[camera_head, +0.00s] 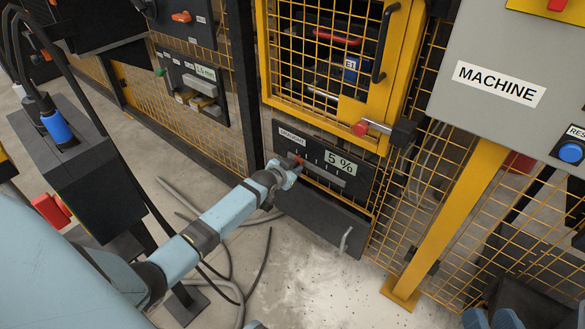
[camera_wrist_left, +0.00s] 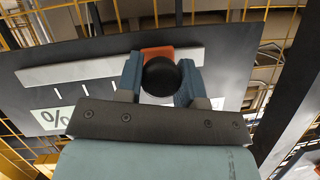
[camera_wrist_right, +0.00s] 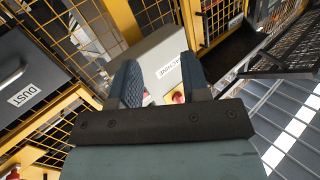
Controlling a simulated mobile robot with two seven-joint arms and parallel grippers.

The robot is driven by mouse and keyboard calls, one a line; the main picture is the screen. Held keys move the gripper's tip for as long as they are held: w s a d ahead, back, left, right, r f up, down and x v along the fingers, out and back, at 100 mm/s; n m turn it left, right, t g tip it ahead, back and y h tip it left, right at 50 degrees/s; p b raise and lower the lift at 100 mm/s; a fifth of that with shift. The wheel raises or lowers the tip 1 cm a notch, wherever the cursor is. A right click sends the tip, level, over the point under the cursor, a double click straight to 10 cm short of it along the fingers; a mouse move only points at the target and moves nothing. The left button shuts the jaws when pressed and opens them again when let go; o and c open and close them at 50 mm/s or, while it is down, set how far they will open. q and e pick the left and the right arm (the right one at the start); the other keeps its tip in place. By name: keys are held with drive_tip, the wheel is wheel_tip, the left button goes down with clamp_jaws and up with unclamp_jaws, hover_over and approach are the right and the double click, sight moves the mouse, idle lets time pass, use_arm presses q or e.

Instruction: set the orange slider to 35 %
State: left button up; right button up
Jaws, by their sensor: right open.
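The slider panel (camera_head: 350,172) is a dark plate low on the yellow cage, with a pale track and a display reading 5 % (camera_head: 340,162). The orange slider (camera_head: 298,157) is at the left end of the track in the head view. My left gripper (camera_head: 290,170) is at it. In the left wrist view the slider's orange part (camera_wrist_left: 158,51) and round black knob (camera_wrist_left: 161,76) sit between the two fingers, which appear closed against the knob's sides. My right gripper (camera_wrist_right: 160,85) is open and empty, away from the panel; its fingertips show at the head view's bottom right (camera_head: 493,320).
A yellow cage door (camera_head: 398,60) with a red-tipped latch is above the panel. A grey MACHINE box (camera_head: 510,50) on a yellow post (camera_head: 450,220) stands to the right. A dark drawer front (camera_head: 318,220) with a handle is below. Cables (camera_head: 262,265) lie on the floor.

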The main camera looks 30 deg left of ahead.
use_arm(q)
clamp_jaws()
drive_tip(key=d+p, duration=0.4)
drive_tip(key=d, duration=0.1)
drive_tip(key=shift+s+d+r, duration=0.15)
drive_tip(key=shift+s+r, duration=0.1)
drive_tip(key=shift+r, duration=0.15)
drive_tip(key=d+p, duration=0.1)
drive_tip(key=d, duration=0.3)
drive_tip(key=d+p, duration=0.1)
drive_tip(key=d, duration=0.1)
drive_tip(key=shift+s+d+f+p, duration=0.15)
drive_tip(key=shift+s+f+p, duration=0.05)
drive_tip(key=shift+f+p, duration=0.1)
drive_tip(key=shift+d+f, duration=0.1)
drive_tip(key=shift+d, duration=0.1)
use_arm(e)
wheel_tip(320, 180, up, 8)
drive_tip(key=m+t, duration=0.1)
drive_tip(key=t, duration=0.1)
drive_tip(key=shift+s+f+m+t, duration=0.2)
drive_tip(key=shift+s+m+t, duration=0.1)
drive_tip(key=shift+s+t, duration=0.1)
drive_tip(key=shift+d, duration=0.1)
use_arm(q)
drive_tip(key=o, duration=0.6)
unclamp_jaws()
drive_tip(key=shift+o, duration=0.2)
